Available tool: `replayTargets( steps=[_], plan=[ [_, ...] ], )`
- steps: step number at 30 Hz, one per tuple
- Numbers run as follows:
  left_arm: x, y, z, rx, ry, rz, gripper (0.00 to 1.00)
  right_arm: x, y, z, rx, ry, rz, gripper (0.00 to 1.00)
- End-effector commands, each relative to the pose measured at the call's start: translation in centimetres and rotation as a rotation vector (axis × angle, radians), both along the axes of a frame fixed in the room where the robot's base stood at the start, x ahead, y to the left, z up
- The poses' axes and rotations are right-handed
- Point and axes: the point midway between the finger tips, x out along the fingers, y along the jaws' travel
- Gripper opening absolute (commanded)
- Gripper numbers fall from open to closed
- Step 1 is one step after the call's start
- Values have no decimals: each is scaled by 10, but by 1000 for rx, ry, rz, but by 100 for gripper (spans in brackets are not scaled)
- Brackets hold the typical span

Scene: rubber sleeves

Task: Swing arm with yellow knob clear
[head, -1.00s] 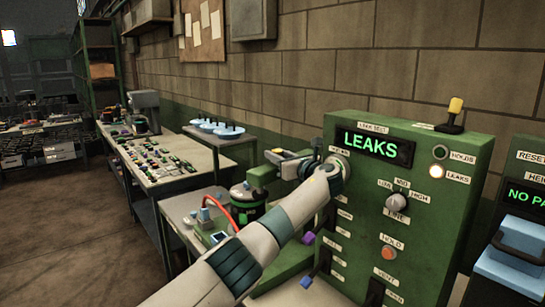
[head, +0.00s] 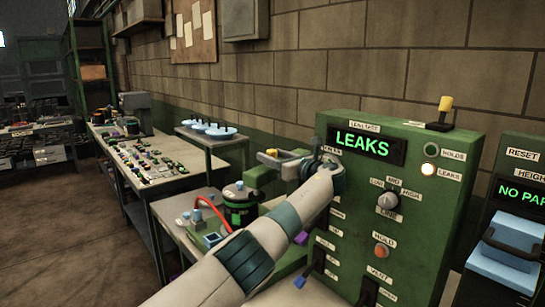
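The green leak-test cabinet (head: 345,190) stands at the right, with a lit green LEAKS display (head: 362,147). My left gripper (head: 268,160) is at the cabinet's upper left side, with my forearm crossing in front of the cabinet. A small yellow knob (head: 273,152) shows at its fingers, above a green arm (head: 262,175). The fingers are small and partly hidden, so I cannot tell whether they close on the knob. Below the green arm is a dark round pot (head: 239,205) with a green band. My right gripper is out of view.
A yellow-topped lever (head: 444,108) stands on the cabinet. A red hose (head: 212,208) curves beside the pot. A blue-fronted machine (head: 510,245) stands at the far right. Blue discs (head: 212,129) sit on a shelf behind. The floor (head: 75,225) at left is clear.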

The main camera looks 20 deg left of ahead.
Motion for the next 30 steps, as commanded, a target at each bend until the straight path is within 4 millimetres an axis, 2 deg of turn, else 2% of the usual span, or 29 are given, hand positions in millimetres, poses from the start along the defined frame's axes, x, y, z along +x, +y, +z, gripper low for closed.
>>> replayTargets(
  steps=[11,17,21,30],
  plan=[
    [-1,-2,1,1,-2,0,45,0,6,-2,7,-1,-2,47],
    [-8,-13,0,2,-4,-2,45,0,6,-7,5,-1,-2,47],
    [-18,-26,-1,1,-4,-4,45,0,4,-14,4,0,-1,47],
    [-53,-78,-3,-1,-4,-5,45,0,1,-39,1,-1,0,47]
  ],
)
